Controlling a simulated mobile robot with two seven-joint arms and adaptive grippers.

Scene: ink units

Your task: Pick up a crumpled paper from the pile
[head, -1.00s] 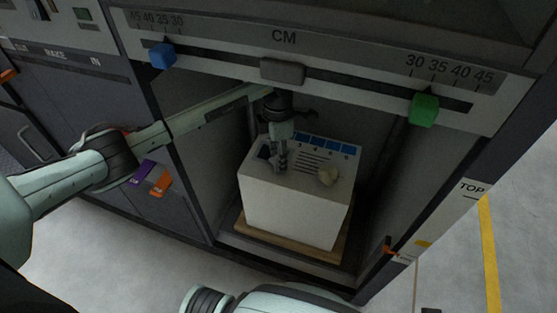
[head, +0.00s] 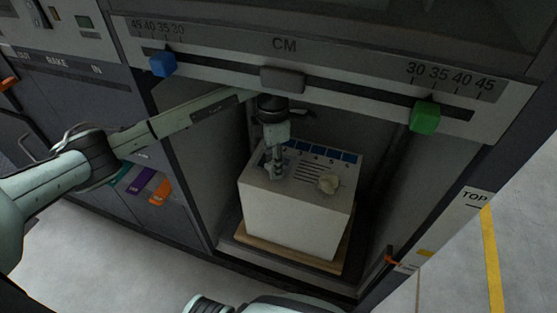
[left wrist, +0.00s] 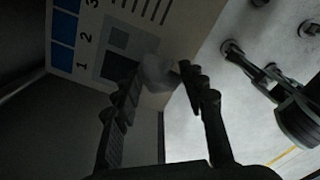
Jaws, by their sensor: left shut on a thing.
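A tall white paper pile (head: 292,222) with a printed top sheet stands inside the open bay. My left gripper (head: 277,173) reaches down from above to the left part of its top. It is shut on a crumpled paper (left wrist: 157,72), which shows pale grey between the fingertips in the left wrist view (left wrist: 160,78). In the head view the fingers partly hide this paper. I cannot tell whether it still touches the top sheet. A second crumpled paper (head: 328,183) lies on the right part of the top, apart from the gripper.
The pile sits on a wooden pallet (head: 273,254) between the bay's side walls. A scale bar with a blue slider (head: 163,64) and a green slider (head: 425,117) crosses above the opening. Purple and orange tabs (head: 160,191) are at the left. Open floor lies in front.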

